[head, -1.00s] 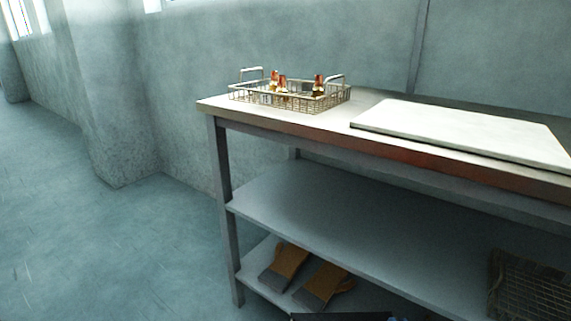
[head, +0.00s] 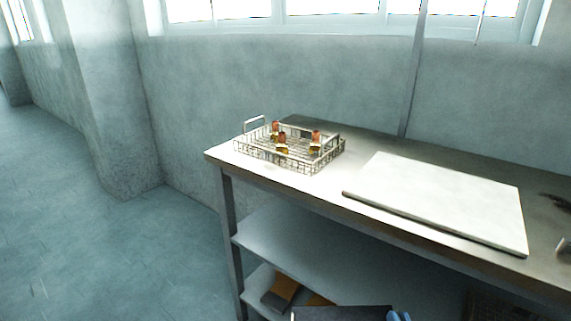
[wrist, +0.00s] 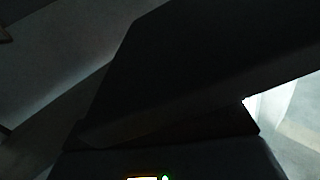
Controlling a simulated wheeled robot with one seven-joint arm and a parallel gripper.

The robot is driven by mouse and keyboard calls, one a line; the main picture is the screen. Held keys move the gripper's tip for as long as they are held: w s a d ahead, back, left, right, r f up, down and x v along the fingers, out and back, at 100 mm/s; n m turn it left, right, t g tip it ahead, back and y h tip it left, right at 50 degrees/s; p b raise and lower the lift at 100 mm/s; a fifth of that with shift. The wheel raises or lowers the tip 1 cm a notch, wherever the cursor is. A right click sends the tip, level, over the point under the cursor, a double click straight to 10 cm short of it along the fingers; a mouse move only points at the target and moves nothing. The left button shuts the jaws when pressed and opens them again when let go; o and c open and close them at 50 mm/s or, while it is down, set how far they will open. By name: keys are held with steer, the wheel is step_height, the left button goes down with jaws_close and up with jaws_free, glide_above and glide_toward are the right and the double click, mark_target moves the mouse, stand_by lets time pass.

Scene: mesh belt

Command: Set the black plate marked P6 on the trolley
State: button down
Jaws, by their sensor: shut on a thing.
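A black plate (head: 342,313) shows at the bottom edge of the head view, cut off by the frame. It also fills much of the wrist view as a dark flat shape (wrist: 190,60). My gripper (head: 398,316) shows only as a blue part at the plate's right end and is shut on the plate. The plate is in front of the bench's lower shelves in the picture. No P6 mark can be read on the side I see. I cannot make out a trolley in either view.
A metal bench (head: 300,187) has a wire basket (head: 262,155) with several small orange-brown bottles at its left end. A white board (head: 440,200) lies to its right. The floor at left (head: 80,240) is clear.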

step_height(320, 180, up, 4)
steer(key=shift+f+p, duration=0.2)
steer(key=shift+p, duration=0.85)
steer(key=f, duration=0.3)
steer(key=s+f, duration=0.1)
steer(key=f, duration=0.5)
steer(key=shift+s+a+f, duration=0.1)
steer(key=shift+s+f, duration=0.1)
steer(key=shift+s, duration=0.2)
steer(key=shift+s+f, duration=0.25)
steer(key=shift+f, duration=0.35)
